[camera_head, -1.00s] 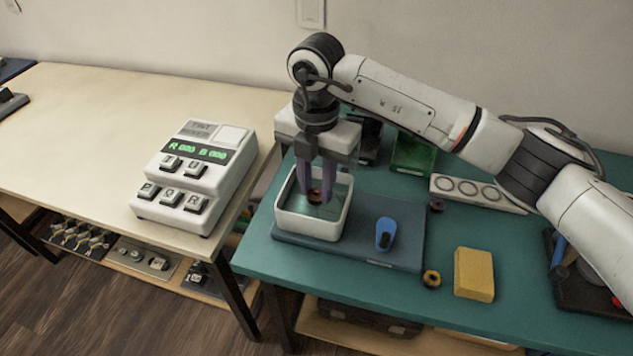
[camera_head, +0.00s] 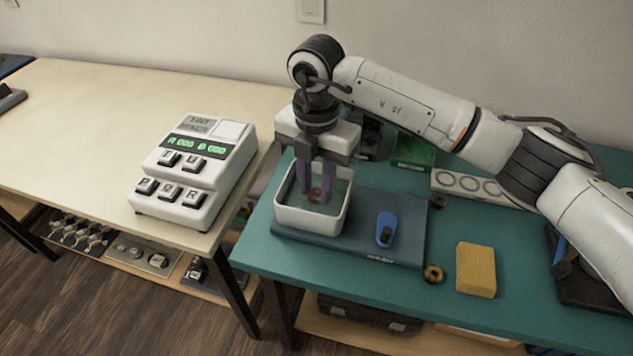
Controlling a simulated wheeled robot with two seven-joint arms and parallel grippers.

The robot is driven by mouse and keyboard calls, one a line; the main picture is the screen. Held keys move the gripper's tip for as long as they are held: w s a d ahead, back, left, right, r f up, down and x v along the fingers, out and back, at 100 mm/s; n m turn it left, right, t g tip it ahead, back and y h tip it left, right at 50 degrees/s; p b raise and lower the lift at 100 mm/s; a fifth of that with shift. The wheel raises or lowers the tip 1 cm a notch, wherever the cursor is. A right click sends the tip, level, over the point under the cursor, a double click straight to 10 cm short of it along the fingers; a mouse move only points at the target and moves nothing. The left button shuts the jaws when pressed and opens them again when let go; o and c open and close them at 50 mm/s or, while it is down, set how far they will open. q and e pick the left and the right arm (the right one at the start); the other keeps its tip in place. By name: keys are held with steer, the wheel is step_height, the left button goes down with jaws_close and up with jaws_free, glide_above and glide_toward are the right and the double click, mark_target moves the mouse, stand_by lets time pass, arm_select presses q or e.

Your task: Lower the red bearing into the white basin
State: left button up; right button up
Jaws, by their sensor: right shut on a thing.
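The white basin (camera_head: 309,218) stands on a dark blue mat (camera_head: 365,235) at the left of the teal table. It seems to hold a greenish liquid. My right gripper (camera_head: 315,192) points straight down inside the basin's opening. Its purple-grey fingers are shut on the red bearing (camera_head: 315,195), a small dark reddish ring with a hole. The fingertips and the bearing look tinted, as if below the liquid's surface. I cannot tell whether the bearing touches the basin's floor. My left gripper is out of view.
A blue tool (camera_head: 386,229) lies on the mat, right of the basin. A brass-coloured ring (camera_head: 433,273) and a yellow sponge (camera_head: 476,270) lie farther right. A white tray with circles (camera_head: 466,187) and a green bin (camera_head: 413,152) are behind. A white keypad device (camera_head: 195,175) sits on the pale table.

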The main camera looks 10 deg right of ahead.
steer(key=shift+f+b, duration=0.45)
steer(key=shift+f, duration=0.25)
stand_by(0.4)
steer(key=o, duration=1.1)
